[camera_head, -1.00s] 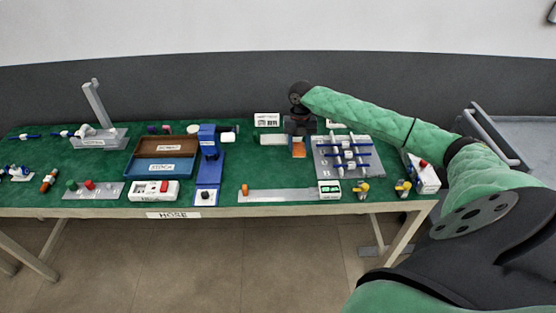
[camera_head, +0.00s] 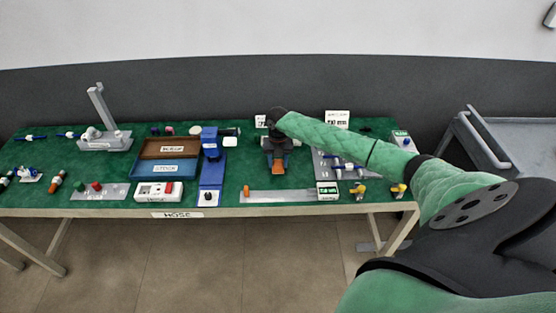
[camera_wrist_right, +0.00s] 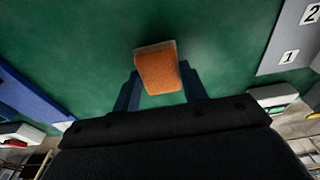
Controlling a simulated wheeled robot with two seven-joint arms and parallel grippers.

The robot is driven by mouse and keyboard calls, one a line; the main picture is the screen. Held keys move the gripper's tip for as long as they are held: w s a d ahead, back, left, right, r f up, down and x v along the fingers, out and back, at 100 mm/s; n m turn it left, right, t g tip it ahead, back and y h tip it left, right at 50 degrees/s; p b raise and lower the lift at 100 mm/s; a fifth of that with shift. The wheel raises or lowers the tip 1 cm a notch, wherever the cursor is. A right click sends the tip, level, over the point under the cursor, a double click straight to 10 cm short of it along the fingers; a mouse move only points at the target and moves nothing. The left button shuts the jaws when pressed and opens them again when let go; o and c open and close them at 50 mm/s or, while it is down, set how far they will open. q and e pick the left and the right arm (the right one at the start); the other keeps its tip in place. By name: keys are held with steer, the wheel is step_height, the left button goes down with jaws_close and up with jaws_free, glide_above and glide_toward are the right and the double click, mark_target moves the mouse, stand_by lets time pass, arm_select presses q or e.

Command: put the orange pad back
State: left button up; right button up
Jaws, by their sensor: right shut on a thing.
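The orange pad (camera_head: 277,169) is in my right gripper (camera_head: 277,162), over the green table surface right of the blue stand. In the right wrist view, the pad (camera_wrist_right: 160,75) sits between the two fingers of the right gripper (camera_wrist_right: 162,92), with a pale edge showing at its far side. The right gripper is shut on it. I cannot tell exactly how high the pad is above the table. The right arm hides part of the table behind the gripper. My left gripper is not in view.
A blue stand (camera_head: 211,172) is left of the pad. A grey strip (camera_head: 280,196) lies in front of it, with a small box with a green display (camera_head: 328,191) at its right end. A grey numbered board (camera_head: 325,168) with blue-and-white parts is to the right, partly behind my arm.

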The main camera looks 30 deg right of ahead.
mark_target(278, 161)
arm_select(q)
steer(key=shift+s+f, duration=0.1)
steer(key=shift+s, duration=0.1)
arm_select(e)
steer(key=shift+f, duration=0.25)
steer(key=shift+f, duration=0.1)
steer(key=o, duration=0.9)
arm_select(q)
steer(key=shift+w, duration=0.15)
arm_select(e)
steer(key=shift+d+r+b, duration=0.1)
steer(key=shift+r+b, duration=0.2)
steer(key=shift+r, duration=0.2)
steer(key=shift+w+r+b, duration=0.2)
steer(key=shift+r+b, duration=0.35)
steer(key=shift+r, duration=0.65)
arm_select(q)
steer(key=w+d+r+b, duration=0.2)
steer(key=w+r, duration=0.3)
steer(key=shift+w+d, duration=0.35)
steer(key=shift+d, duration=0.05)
arm_select(e)
steer(key=shift+w+d+r, duration=0.1)
steer(key=shift+w+r, duration=0.05)
steer(key=shift+r, duration=1.3)
steer(key=shift+w+d+r, duration=0.1)
steer(key=shift+r, duration=1.4)
steer(key=shift+w+d+r, duration=0.1)
steer(key=shift+w+r, duration=0.05)
steer(key=shift+r, duration=1.3)
